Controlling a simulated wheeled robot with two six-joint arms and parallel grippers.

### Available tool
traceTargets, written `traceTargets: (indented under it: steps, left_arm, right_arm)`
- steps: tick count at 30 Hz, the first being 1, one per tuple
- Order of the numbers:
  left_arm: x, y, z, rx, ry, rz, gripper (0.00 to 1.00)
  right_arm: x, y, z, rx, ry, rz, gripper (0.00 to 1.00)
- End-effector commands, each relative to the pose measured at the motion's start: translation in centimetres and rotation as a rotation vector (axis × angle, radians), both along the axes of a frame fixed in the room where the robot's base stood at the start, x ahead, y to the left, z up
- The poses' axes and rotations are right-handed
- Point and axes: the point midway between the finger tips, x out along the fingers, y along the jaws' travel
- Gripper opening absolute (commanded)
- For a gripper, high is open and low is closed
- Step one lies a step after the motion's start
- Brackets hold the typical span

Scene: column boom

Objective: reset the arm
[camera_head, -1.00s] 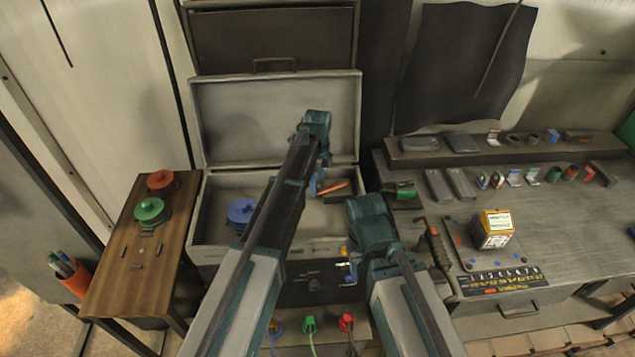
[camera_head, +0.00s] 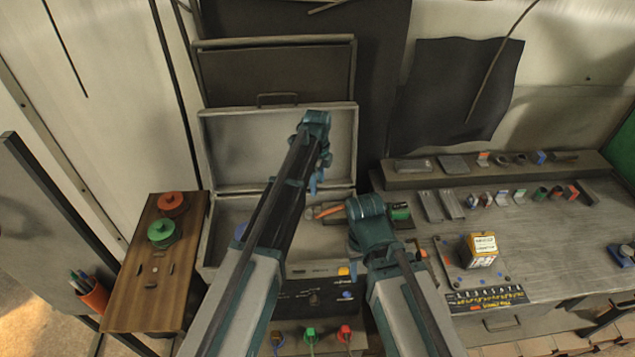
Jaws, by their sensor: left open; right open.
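My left arm reaches up from the bottom over the open grey case, with its teal wrist joint near the case lid. My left gripper (camera_head: 315,184) hangs below that joint, small and partly hidden by the arm; it is open and holds nothing that I can see. My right arm is bent, with its teal joint in front of the case's right side. My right gripper (camera_head: 353,269) is mostly hidden behind that arm, with only a small teal part showing by the case front; it is open.
The open case (camera_head: 225,150) stands in the middle. A wooden side table (camera_head: 150,295) with red (camera_head: 172,203) and green (camera_head: 162,232) reels is left. The workbench (camera_head: 570,235) at right carries a small box (camera_head: 478,250) and several small parts. An orange pen cup (camera_head: 95,296) is lower left.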

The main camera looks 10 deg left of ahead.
Motion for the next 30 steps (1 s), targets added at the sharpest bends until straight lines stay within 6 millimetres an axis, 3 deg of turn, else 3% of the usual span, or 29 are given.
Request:
traceTargets:
  steps: [1,5,22,26,30]
  left_arm:
    - [0.0,0.0,1.3,0.000,0.000,0.000,0.66]
    - [0.0,0.0,2.1,0.000,0.000,0.000,0.66]
    - [-0.2,-0.1,1.9,0.000,0.000,0.007,0.66]
    - [-2.9,-0.7,0.2,0.007,0.003,0.105,0.66]
    - [-8.8,-1.9,-3.1,0.028,0.005,0.365,0.66]
  right_arm:
    - [0.0,0.0,1.3,0.000,0.001,0.001,0.50]
    - [0.0,0.0,2.1,0.000,0.001,0.002,0.50]
    - [0.0,0.0,1.9,0.000,0.001,0.003,0.50]
    - [0.0,0.0,0.2,0.000,0.001,0.003,0.50]
    - [0.0,0.0,-3.1,-0.001,0.001,0.005,0.50]
